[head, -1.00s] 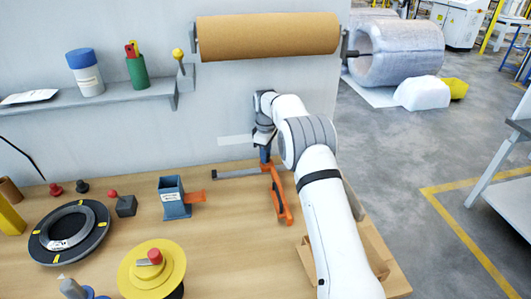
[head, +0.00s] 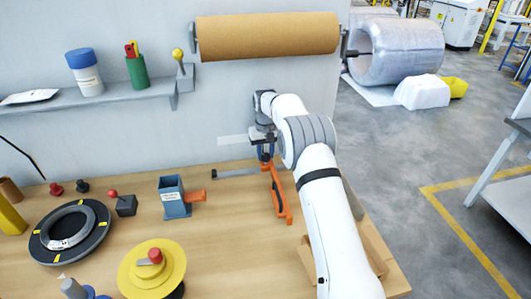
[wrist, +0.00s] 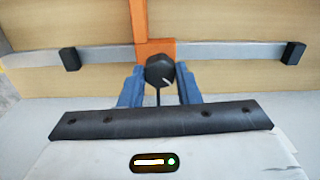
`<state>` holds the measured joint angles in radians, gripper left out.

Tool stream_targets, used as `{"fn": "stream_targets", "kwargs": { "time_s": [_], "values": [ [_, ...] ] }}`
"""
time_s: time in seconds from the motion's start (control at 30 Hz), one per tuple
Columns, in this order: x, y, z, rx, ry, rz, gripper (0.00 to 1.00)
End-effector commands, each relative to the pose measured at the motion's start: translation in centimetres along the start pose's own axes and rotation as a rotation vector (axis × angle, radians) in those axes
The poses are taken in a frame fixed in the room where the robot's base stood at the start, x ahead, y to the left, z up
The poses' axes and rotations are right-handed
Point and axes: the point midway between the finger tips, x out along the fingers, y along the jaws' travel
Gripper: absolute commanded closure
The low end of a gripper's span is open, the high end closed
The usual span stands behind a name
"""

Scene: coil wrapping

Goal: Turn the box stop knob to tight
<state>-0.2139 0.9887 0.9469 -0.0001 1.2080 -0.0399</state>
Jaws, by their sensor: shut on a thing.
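The box stop knob (wrist: 160,71) is a black, faceted knob with a white pointer line, seen in the wrist view. The line points toward the lower right of that view. The knob sits at the orange box stop (wrist: 155,30), which crosses a grey rail (wrist: 105,54). My gripper (wrist: 159,73) has its blue fingers on either side of the knob and is shut on it. In the head view my gripper (head: 265,153) is at the back end of the orange box stop (head: 280,195), and the knob is hidden there. I cannot read any tight marking.
The grey rail has black end blocks (wrist: 69,58). A blue-grey holder (head: 172,200) with an orange tab stands left of the box stop. A yellow round turntable (head: 135,270) and a dark ring (head: 45,240) are further left. The wall is close behind.

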Motion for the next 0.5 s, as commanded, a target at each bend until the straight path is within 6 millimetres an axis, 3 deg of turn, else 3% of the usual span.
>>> {"fn": "stream_targets", "kwargs": {
  "time_s": [0.5],
  "values": [
    [-0.46,0.0,-0.24,0.488,0.011,-0.002,0.93]
  ]
}}
